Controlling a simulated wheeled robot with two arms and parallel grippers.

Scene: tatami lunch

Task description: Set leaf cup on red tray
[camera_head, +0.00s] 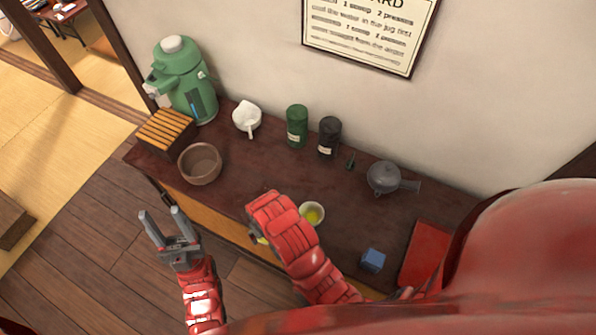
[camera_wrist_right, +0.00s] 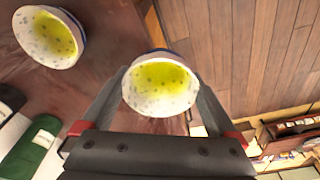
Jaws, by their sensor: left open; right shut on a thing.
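My right gripper (camera_wrist_right: 160,82) is shut on a small white speckled cup (camera_wrist_right: 160,100) with yellow-green contents, in the right wrist view. In the head view my right forearm hides most of this gripper and its cup, at the counter's front edge. A second, similar cup (camera_head: 312,213) stands on the counter just right of my right arm; it also shows in the right wrist view (camera_wrist_right: 48,40). I cannot tell which cup has the leaf pattern. The red tray (camera_head: 427,252) lies at the counter's right, partly hidden by my body. My left gripper (camera_head: 163,228) is open and empty, in front of the counter.
A blue block (camera_head: 373,260) lies left of the tray. A grey teapot (camera_head: 384,178), a black canister (camera_head: 329,137), a green canister (camera_head: 297,126), a white pitcher (camera_head: 247,117), a brown bowl (camera_head: 200,164) and a green dispenser (camera_head: 186,80) stand along the dark counter (camera_head: 260,165).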

